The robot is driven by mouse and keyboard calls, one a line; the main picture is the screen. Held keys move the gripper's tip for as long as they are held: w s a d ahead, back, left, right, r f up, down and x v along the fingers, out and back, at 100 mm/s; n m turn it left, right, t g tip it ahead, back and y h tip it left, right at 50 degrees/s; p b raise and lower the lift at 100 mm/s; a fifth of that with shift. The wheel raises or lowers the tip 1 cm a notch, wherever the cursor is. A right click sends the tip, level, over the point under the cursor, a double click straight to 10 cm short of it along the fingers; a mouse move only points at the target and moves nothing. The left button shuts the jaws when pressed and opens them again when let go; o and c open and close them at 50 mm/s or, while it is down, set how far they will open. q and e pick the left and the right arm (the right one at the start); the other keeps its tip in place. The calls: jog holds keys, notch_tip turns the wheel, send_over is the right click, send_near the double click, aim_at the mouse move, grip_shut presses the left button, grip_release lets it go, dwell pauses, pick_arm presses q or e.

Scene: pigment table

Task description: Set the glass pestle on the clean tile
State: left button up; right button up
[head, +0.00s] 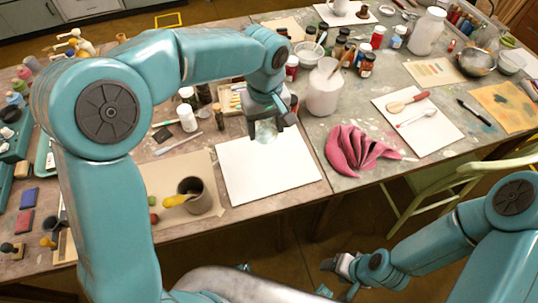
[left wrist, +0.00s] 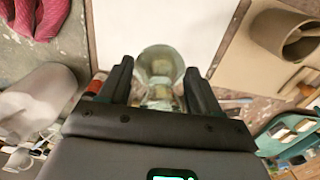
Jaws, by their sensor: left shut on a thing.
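My left gripper (head: 268,124) is shut on the clear glass pestle (head: 265,133), which hangs just below the fingertips. In the left wrist view the pestle's rounded glass end (left wrist: 160,62) shows between the two dark fingers. The clean tile (head: 265,178) is a bare white square near the table's front edge. The pestle is over the tile's far part; I cannot tell whether it touches. The tile also shows in the left wrist view (left wrist: 165,22). My right gripper (head: 345,265) is low, in front of the table and away from the tile; its jaws are unclear.
A dark cup (head: 201,197) with a yellow-handled tool stands left of the tile. A pink cloth (head: 356,150) lies to the right. A whitish jar (head: 323,92) and several small bottles stand behind. A white board (head: 430,133) with spoons lies farther right.

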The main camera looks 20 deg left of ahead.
aim_at(267, 161)
pick_arm(q)
notch_tip(267, 161, down, 12)
jog(key=shift+w+r, duration=0.1)
jog(key=shift+r, duration=0.05)
jog(key=shift+b, duration=0.35)
jog(key=shift+f, duration=0.2)
jog(key=o, duration=1.2)
jog(key=shift+r, duration=0.1)
